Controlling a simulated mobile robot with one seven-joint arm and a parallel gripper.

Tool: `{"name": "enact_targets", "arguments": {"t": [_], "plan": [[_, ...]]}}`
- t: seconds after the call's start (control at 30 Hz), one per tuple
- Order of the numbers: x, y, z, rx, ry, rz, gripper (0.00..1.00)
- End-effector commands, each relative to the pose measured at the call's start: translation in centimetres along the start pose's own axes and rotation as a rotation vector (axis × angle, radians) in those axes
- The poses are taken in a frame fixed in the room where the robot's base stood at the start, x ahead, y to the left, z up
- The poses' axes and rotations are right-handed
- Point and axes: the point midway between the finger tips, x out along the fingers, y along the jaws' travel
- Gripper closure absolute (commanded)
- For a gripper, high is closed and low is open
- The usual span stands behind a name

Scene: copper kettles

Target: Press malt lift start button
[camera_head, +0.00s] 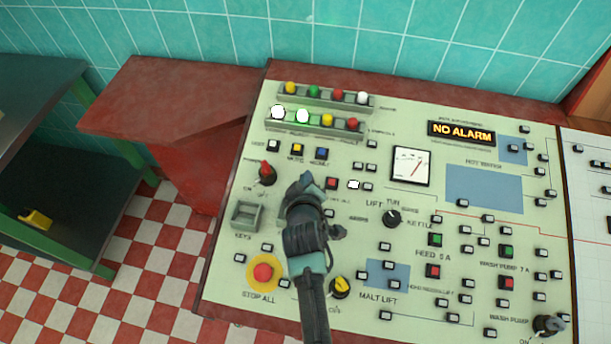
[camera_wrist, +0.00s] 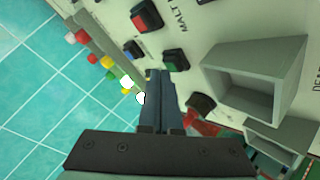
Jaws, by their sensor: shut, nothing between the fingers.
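My gripper (camera_head: 305,187) is shut and empty over the left part of the pale control panel (camera_head: 410,120). In the wrist view its fingertips (camera_wrist: 166,75) point at the panel beside a green button (camera_wrist: 175,61). They overlap the button's near edge in the picture; I cannot tell whether they touch it. A red button (camera_wrist: 145,17) sits farther up in that view, beside lettering that starts "MALT". In the head view the red button (camera_head: 331,183) is just right of my gripper. The green button is hidden there behind my gripper.
A blue button (camera_head: 322,153) and a red rotary switch (camera_head: 267,173) are close by. Grey open boxes (camera_wrist: 258,85) stand out from the panel. A STOP ALL button (camera_head: 263,272) is lower left. Rows of coloured lamps (camera_head: 327,94) line the top.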

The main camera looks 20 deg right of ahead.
Motion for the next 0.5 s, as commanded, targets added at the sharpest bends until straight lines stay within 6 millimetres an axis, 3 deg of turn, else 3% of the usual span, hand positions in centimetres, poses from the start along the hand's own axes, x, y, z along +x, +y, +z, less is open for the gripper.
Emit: {"name": "enact_targets", "arguments": {"t": [0.5], "plan": [[-0.7,0.51,-0.54,-0.001,0.001,0.0,1.0]]}}
